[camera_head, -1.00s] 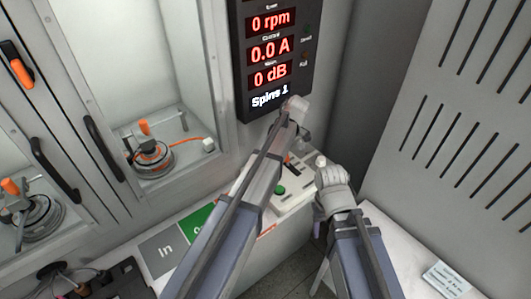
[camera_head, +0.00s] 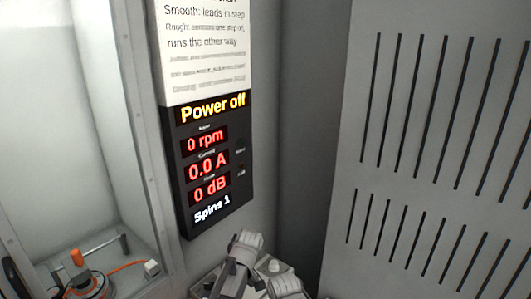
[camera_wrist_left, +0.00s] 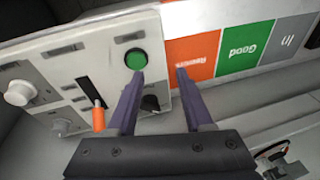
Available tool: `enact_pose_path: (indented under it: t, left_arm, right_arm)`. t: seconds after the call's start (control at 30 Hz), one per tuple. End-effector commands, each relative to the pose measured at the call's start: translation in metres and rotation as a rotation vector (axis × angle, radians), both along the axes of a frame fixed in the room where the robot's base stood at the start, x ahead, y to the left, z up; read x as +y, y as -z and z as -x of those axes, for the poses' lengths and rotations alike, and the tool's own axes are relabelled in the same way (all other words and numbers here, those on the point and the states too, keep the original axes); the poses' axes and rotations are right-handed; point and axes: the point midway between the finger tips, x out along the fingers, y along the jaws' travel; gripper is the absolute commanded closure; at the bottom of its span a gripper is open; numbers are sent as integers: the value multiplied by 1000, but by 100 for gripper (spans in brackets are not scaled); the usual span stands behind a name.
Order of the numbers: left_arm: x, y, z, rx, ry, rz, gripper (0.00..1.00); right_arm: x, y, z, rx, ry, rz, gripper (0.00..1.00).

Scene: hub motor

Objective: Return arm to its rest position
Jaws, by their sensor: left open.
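My left gripper (camera_wrist_left: 160,74) is open and empty in the left wrist view. Its two fingers hang over the control panel (camera_wrist_left: 60,62), close to the green button (camera_wrist_left: 136,60) and a black knob (camera_wrist_left: 150,102). I cannot tell whether a finger touches the panel.
The display (camera_head: 208,165) reads "Power off", 0 rpm, 0.0 A, 0 dB. A motor with an orange clamp (camera_head: 77,258) sits in the booth at left. A slotted grey wall (camera_head: 430,140) stands at right. An orange-tipped lever (camera_wrist_left: 98,118) and coloured mats (camera_wrist_left: 245,48) lie near the fingers.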

Motion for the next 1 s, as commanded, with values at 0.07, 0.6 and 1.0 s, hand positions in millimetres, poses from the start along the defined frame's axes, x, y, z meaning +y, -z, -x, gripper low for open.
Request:
enact_pose_path:
  t: [0.07, 0.6, 1.0]
  left_arm:
    - [-10, 2, 38, 50, 212, 36, 49]
    - [-46, 7, 145, 216, 1138, 170, 49]
    - [-47, 7, 145, 218, 1152, 171, 49]
  right_arm:
    - [0, 0, 0, 0, 0, 0, 50]
    - [0, 0, 0, 0, 0, 0, 50]
    - [0, 0, 0, 0, 0, 0, 50]
